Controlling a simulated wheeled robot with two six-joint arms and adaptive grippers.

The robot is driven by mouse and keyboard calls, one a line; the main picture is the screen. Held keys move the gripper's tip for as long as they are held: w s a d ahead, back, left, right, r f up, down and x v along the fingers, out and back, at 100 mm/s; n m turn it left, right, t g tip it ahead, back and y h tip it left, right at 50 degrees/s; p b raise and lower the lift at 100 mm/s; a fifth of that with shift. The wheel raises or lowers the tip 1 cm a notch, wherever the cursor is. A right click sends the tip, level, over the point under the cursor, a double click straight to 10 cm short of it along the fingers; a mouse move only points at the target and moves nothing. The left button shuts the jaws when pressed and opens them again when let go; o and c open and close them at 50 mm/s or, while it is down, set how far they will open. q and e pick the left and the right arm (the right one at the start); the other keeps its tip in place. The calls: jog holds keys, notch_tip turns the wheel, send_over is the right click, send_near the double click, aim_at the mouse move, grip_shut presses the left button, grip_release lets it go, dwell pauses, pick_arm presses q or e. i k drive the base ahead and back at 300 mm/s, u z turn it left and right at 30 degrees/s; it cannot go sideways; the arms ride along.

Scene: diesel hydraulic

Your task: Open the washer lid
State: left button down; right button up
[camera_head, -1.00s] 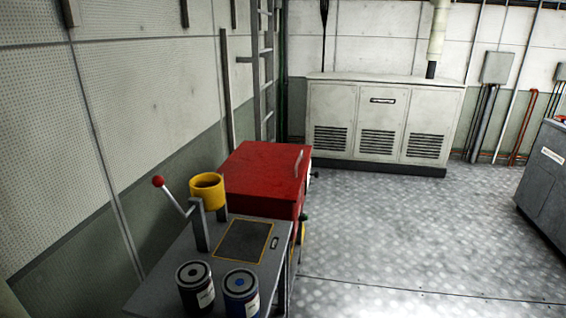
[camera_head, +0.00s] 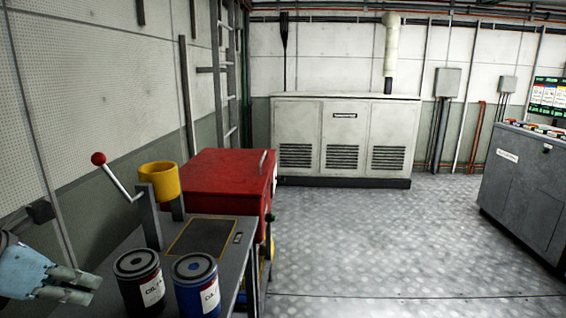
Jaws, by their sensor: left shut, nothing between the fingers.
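The washer is a red box (camera_head: 228,205) beyond the grey bench in the head view. Its red lid (camera_head: 220,170) lies flat and looks closed, with a light handle (camera_head: 262,162) at its right edge. My left gripper (camera_head: 94,288) is in the lower left corner, with its fingers shut and empty. It is left of the cans and well short of the washer, touching nothing that I can see. The washer's lower left side is hidden behind the bench and the yellow cup. My right gripper is out of view.
A white cabinet (camera_head: 345,140) stands at the back, a grey console (camera_head: 522,190) at right. The middle floor is clear.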

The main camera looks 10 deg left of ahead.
aim_at(226, 162)
jog(key=z, duration=0.55)
jog(key=i, duration=6.6)
jog(key=u, duration=3.8)
